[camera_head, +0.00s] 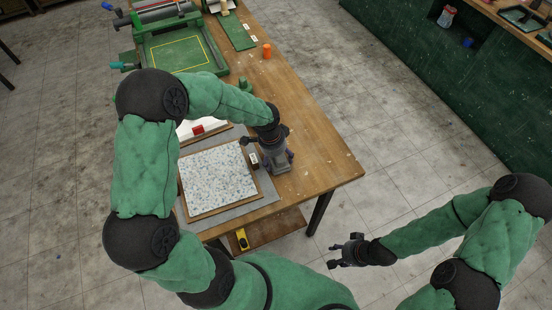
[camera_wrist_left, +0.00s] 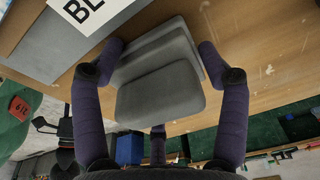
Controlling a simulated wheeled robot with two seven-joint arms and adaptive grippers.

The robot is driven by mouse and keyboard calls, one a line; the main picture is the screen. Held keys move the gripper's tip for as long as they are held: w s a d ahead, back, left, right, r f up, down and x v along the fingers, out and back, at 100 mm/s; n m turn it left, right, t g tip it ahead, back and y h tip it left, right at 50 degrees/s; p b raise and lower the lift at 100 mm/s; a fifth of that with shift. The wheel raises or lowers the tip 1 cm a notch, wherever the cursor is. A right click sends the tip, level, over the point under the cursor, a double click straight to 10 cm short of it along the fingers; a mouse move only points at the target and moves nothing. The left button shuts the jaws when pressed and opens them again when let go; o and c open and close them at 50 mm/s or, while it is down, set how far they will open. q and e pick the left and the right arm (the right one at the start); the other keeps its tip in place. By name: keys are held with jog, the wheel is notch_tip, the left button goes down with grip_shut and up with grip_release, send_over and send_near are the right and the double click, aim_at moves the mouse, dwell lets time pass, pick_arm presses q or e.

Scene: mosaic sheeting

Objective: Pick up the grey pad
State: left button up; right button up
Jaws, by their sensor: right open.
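The grey pad (camera_wrist_left: 160,95) is a block with rounded corners and a stepped, layered look. In the head view my left gripper (camera_head: 277,160) points down at the wooden table, right of the speckled mosaic sheet (camera_head: 218,177). My right gripper (camera_head: 345,251) is open and empty, off the table's right front side, above the floor.
The mosaic sheet lies on a grey mat (camera_head: 262,196) on the wooden table (camera_head: 320,165). A green press frame (camera_head: 178,52) and an orange cup (camera_head: 267,51) are farther back. The table's right front corner is clear.

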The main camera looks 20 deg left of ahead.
pick_arm(q)
jog(key=shift+c, duration=0.5)
jog(key=shift+r, duration=0.1)
jog(key=shift+r, duration=0.3)
notch_tip(320, 180, up, 2)
jog(key=shift+r+p, duration=0.1)
jog(key=shift+p, duration=0.25)
jog(key=s+a+r+p, duration=0.2)
jog(key=s+a+r, duration=0.7)
jog(key=s+r, duration=0.1)
jog(key=shift+s, duration=0.45)
